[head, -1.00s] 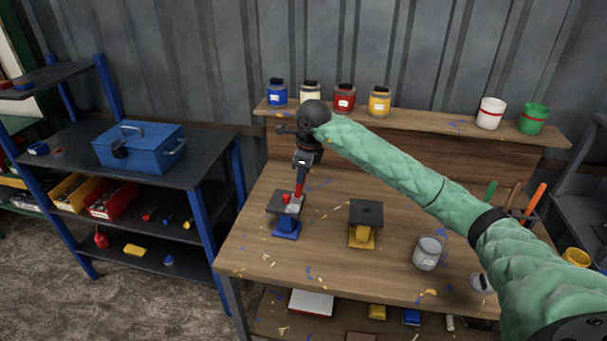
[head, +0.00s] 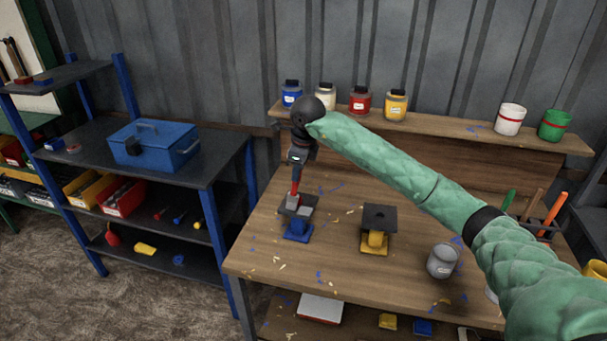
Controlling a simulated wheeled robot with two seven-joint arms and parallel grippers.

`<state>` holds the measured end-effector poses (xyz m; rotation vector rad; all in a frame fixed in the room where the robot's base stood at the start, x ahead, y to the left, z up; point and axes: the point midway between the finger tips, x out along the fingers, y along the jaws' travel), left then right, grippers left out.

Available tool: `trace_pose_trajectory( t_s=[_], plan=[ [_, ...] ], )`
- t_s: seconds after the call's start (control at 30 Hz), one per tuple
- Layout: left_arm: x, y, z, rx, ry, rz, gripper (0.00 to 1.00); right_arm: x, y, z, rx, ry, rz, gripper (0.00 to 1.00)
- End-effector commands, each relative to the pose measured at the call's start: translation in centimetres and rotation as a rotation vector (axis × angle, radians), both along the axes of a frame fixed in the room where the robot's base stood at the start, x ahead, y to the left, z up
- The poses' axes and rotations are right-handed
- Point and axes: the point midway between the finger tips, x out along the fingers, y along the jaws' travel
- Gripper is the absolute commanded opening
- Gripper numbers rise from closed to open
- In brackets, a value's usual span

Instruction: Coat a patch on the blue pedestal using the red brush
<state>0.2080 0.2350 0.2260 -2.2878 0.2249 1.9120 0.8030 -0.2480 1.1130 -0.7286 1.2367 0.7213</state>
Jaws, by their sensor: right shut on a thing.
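The blue pedestal (head: 298,231) stands on the wooden workbench, left of centre, with a dark flat plate (head: 309,201) on top. My right gripper (head: 297,165) points down above it and is shut on the red brush (head: 295,188). The brush is close to upright, and its pale grey head (head: 291,203) is at the left part of the plate. It looks to touch the plate, but I cannot tell for sure. Any coating under the head is too small to see. My left gripper is not in view.
A yellow pedestal (head: 375,242) with a dark plate stands to the right. A grey mug (head: 442,261) is farther right. Several paint jars (head: 360,100) line the back ledge (head: 450,121). A blue toolbox (head: 154,145) sits on the shelf at left. Flecks litter the bench.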

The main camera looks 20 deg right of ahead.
Motion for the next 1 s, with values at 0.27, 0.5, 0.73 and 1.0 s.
trace_pose_trajectory(
  t_s=[0.27, 0.5, 0.73, 1.0],
  plan=[
    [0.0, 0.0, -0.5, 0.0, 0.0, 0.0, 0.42, 0.6, 0.7, 0.0, -0.001, 0.001, -0.001, 0.0],
    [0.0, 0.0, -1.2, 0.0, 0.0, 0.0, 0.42, 1.3, 1.7, -0.2, -0.001, -0.001, 0.001, 0.0],
    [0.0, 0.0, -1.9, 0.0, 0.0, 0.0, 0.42, 2.2, 2.8, -0.2, -0.001, -0.001, 0.0, 0.0],
    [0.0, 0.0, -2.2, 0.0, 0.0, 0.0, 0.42, 2.3, 2.9, -0.1, -0.001, 0.0, -0.001, 0.0]
  ],
)
